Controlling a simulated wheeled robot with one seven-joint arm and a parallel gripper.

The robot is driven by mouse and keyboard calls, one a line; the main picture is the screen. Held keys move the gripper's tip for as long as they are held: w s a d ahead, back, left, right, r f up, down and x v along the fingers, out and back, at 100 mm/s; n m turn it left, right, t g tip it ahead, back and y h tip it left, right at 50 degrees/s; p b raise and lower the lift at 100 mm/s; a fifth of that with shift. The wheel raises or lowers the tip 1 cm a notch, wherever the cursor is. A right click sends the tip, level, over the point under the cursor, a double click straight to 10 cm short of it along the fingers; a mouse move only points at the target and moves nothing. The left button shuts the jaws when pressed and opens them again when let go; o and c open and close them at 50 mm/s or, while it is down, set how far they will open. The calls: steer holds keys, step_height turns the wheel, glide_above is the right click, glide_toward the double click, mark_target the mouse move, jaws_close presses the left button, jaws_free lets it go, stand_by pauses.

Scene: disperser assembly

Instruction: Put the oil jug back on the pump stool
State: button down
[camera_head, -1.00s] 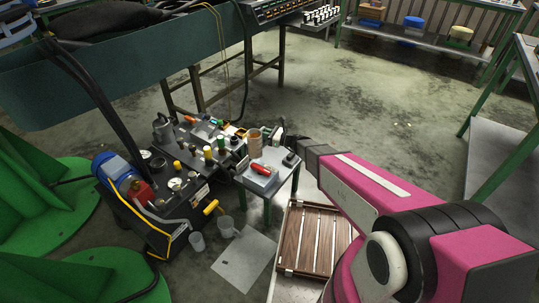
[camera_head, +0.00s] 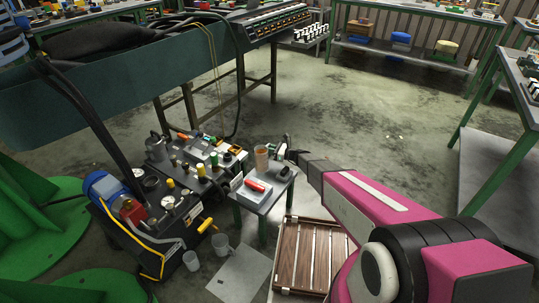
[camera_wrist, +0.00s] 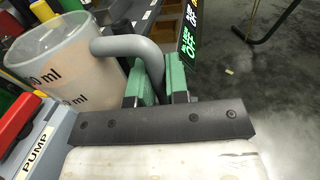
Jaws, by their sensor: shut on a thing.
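The oil jug (camera_head: 261,158) is a translucent measuring jug with a grey handle; it looks brownish in the head view. In the wrist view the jug (camera_wrist: 65,70) shows at upper left, with "ml" markings, and looks roughly upright. My gripper (camera_wrist: 160,85) is shut on its handle, with a green finger on each side. In the head view my gripper (camera_head: 288,152) is right of the jug. The pump stool (camera_head: 262,206) is a small grey-topped table with green legs. The jug appears at its back edge; I cannot tell whether its base touches the top.
A red-handled item (camera_head: 257,186) lies on a pale box on the stool, and a dark item (camera_head: 287,171) is near its right edge. The pump unit (camera_head: 172,222) stands left.

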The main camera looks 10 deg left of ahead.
steer(key=shift+f, duration=1.5)
steer(key=shift+f, duration=0.15)
steer(key=c, duration=1.1)
jaws_free()
